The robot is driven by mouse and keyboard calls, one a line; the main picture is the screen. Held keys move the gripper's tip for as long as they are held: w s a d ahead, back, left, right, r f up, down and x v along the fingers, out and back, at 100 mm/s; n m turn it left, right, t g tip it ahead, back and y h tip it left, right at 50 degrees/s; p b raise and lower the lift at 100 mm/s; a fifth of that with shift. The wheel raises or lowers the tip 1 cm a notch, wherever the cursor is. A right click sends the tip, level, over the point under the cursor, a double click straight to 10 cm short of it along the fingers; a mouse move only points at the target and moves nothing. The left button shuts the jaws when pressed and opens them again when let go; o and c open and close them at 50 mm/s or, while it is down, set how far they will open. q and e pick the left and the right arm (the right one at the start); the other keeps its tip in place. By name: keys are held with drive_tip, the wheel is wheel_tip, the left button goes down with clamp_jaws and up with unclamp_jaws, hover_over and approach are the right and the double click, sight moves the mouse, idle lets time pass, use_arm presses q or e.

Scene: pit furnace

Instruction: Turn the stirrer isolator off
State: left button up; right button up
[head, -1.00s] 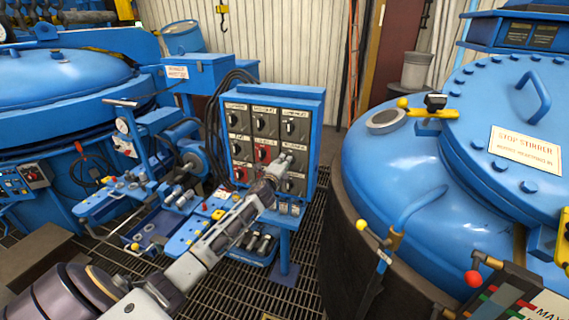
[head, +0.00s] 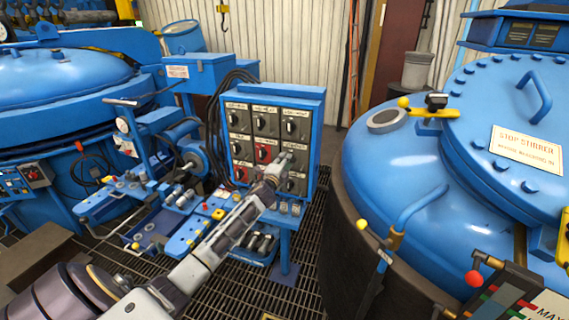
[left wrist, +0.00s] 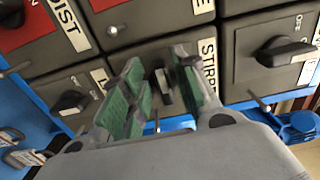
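The stirrer isolator (left wrist: 163,88) is a dark rotary knob on a grey box, beside a label (left wrist: 208,65) beginning "STIRR". It lies on the switch panel (head: 315,130), where my gripper largely hides it in the head view. Its knob stands upright in the left wrist view, crosswise to the neighbouring knobs. My left gripper (left wrist: 158,88) is open, its green-padded fingers on either side of the knob with gaps showing. In the head view the left gripper (head: 280,168) reaches the panel's right column. I cannot tell whether it touches the knob. My right gripper is not in view.
Neighbouring knobs sit close by, one on the right (left wrist: 285,50) and one on the left (left wrist: 70,100). Red-faced switches (head: 263,153) are beside them. A large blue furnace lid (head: 420,160) stands right of the panel. Blue machinery (head: 190,230) and cables fill the left.

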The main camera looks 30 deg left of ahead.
use_arm(q)
drive_tip(key=v, duration=1.2)
idle(1.1)
idle(0.5)
drive_tip(key=shift+n, duration=0.3)
